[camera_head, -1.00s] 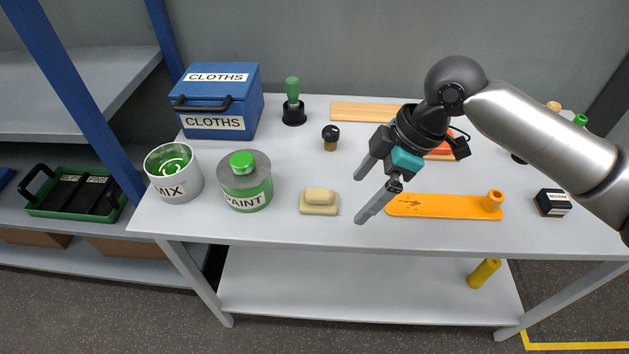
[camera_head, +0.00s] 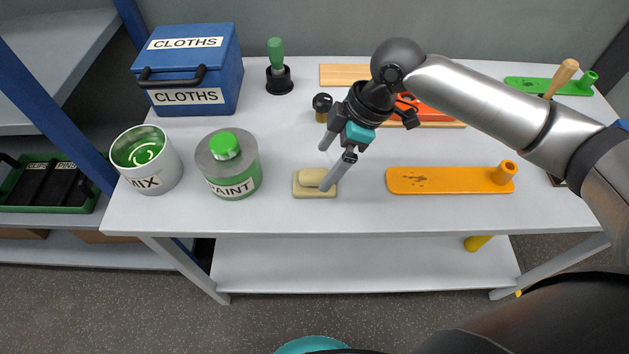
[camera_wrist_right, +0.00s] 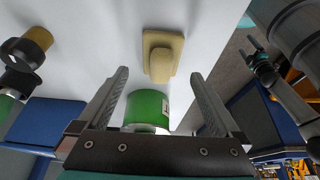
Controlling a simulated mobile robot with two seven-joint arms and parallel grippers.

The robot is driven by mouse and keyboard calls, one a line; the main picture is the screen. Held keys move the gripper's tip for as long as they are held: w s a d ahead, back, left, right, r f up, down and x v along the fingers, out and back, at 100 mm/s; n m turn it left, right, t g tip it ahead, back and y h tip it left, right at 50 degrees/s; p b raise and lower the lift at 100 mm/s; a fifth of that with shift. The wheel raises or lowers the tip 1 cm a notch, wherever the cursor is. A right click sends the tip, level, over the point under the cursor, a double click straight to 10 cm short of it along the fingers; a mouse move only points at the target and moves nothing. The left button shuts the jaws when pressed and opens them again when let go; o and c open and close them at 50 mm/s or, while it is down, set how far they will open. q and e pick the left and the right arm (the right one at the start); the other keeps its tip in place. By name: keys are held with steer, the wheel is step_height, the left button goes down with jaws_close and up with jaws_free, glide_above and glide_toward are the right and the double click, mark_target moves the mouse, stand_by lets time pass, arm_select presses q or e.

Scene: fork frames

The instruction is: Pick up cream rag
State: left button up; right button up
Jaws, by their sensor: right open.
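The cream rag (camera_head: 308,190) lies folded on the grey table near its front edge, a thick pad with a smaller raised fold on top. My right gripper (camera_head: 325,166) is open and empty above it. One finger covers part of the rag's right side in the head view. In the right wrist view the rag (camera_wrist_right: 163,55) shows ahead of the open fingertips (camera_wrist_right: 160,73), roughly in line with the gap between them. No contact is visible. A dark, teal-marked part at the right of that view looks like my left gripper (camera_wrist_right: 261,65); its jaws are unclear.
The green PAINT can (camera_head: 232,182) stands close left of the rag, with the MIX pot (camera_head: 150,175) beyond it. An orange float (camera_head: 440,180) lies to the right. A black-knobbed item (camera_head: 322,104) stands behind. The blue CLOTHS box (camera_head: 190,72) is at back left.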

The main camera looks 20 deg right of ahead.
mark_target(317, 172)
steer(key=x, duration=0.2)
steer(key=b+x, duration=0.1)
steer(key=x, duration=0.2)
steer(key=shift+a+f, duration=0.25)
steer(key=shift+a, duration=0.1)
steer(key=shift+r, duration=0.1)
steer(key=shift+c, duration=0.2)
steer(key=c, duration=1.3)
steer(key=shift+o, duration=0.2)
steer(key=shift+r, duration=0.15)
step_height(317, 172, up, 20)
steer(key=p, duration=0.4)
steer(key=o, duration=0.9)
steer(key=shift+c, duration=0.2)
steer(key=c, duration=1.1)
